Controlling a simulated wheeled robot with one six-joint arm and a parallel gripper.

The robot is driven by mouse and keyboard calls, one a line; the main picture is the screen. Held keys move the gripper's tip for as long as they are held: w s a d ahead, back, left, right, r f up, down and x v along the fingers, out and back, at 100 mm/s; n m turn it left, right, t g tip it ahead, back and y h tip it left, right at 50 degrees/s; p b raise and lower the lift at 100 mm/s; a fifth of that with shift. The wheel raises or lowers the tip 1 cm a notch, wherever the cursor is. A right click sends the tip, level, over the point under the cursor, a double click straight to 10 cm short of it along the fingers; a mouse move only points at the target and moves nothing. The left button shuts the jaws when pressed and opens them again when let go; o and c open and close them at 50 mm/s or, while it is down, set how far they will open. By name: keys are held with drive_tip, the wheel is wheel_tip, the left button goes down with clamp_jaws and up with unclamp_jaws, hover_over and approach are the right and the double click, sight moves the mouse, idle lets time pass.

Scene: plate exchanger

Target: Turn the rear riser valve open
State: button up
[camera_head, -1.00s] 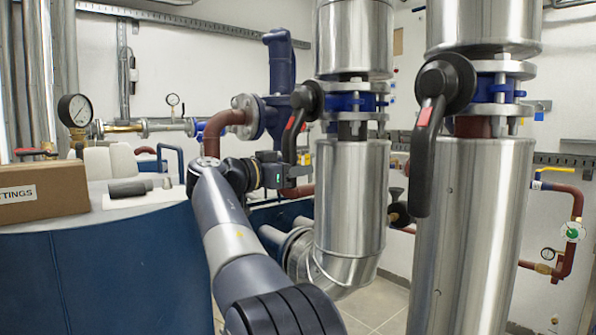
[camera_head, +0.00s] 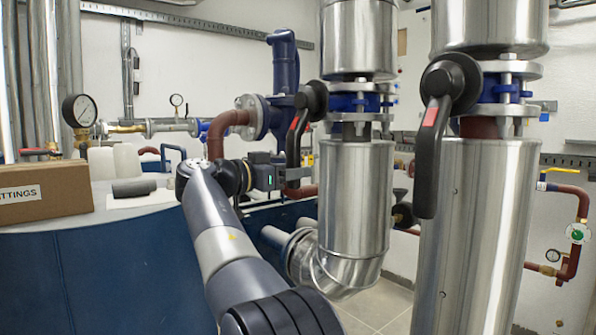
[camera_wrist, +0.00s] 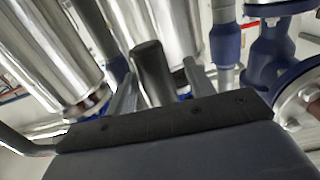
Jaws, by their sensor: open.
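The rear riser valve has a black lever (camera_head: 299,130) with a red patch, hanging down and slightly left beside a blue valve body (camera_head: 357,102) on the farther steel-clad riser. My gripper (camera_head: 296,178) is at the lever's lower end, coming from the left. In the wrist view a dark lever end (camera_wrist: 152,72) stands between the two spread grey fingers of my gripper (camera_wrist: 160,88), with gaps at both sides. The gripper is open. Contact with the lever cannot be made out. The nearer riser has a similar lever (camera_head: 431,150), also hanging down.
The nearer clad riser (camera_head: 480,230) and its lever stand right of the arm. A blue flanged pump-like fitting (camera_head: 282,85) is behind the gripper. A cardboard box (camera_head: 45,195) and a pressure gauge (camera_head: 79,111) are at left. Some floor shows below the risers.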

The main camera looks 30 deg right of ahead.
drive_tip(key=a, duration=0.8)
drive_tip(key=shift+s+a, duration=0.2)
drive_tip(key=shift+s, duration=0.1)
drive_tip(key=shift+d, duration=0.15)
drive_tip(key=d, duration=1)
drive_tip(key=shift+w+d, duration=0.3)
drive_tip(key=shift+d, duration=0.05)
